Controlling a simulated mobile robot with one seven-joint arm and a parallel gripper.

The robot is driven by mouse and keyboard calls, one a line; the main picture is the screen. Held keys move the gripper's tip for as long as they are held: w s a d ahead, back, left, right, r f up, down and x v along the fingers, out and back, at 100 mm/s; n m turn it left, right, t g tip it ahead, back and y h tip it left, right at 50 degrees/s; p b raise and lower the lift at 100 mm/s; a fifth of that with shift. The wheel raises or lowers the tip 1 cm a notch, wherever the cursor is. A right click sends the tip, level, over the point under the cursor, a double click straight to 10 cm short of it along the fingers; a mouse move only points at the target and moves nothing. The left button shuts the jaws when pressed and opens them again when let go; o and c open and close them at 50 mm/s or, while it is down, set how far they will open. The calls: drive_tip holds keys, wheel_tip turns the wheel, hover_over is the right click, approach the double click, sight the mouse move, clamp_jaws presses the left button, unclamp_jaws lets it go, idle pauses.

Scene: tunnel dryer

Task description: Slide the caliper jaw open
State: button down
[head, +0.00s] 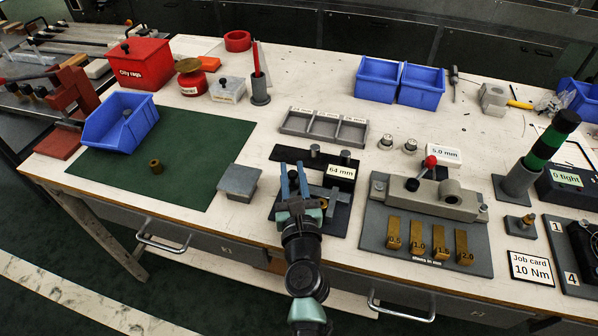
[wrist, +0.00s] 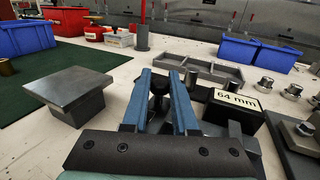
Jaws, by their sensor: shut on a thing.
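The caliper fixture (head: 336,215) sits on the bench on a dark plate, with a label reading 64 mm (head: 341,172) behind it. The label also shows in the wrist view (wrist: 237,98). My gripper (head: 293,172) is over the left part of the fixture. In the wrist view its two blue fingers (wrist: 160,74) stand on either side of a dark upright post (wrist: 158,88) of the caliper jaw and are shut on it. My fingers and wrist hide much of the jaw and its slide.
A grey block (head: 239,181) stands just left of the fixture. A shim stand (head: 425,236) with a red-knobbed lever is close on the right. A grey divided tray (head: 324,127) lies behind. The green mat (head: 190,190) on the left has free room.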

drive_tip(key=shift+d, duration=0.2)
drive_tip(key=c, duration=0.7)
unclamp_jaws()
drive_tip(key=shift+s, duration=0.15)
drive_tip(key=s, duration=0.3)
drive_tip(key=s+d, duration=0.1)
drive_tip(key=s, duration=0.7)
drive_tip(key=shift+s+d+f, duration=0.1)
drive_tip(key=shift+s+d, duration=0.15)
drive_tip(key=shift+d, duration=0.05)
drive_tip(key=shift+s, duration=0.6)
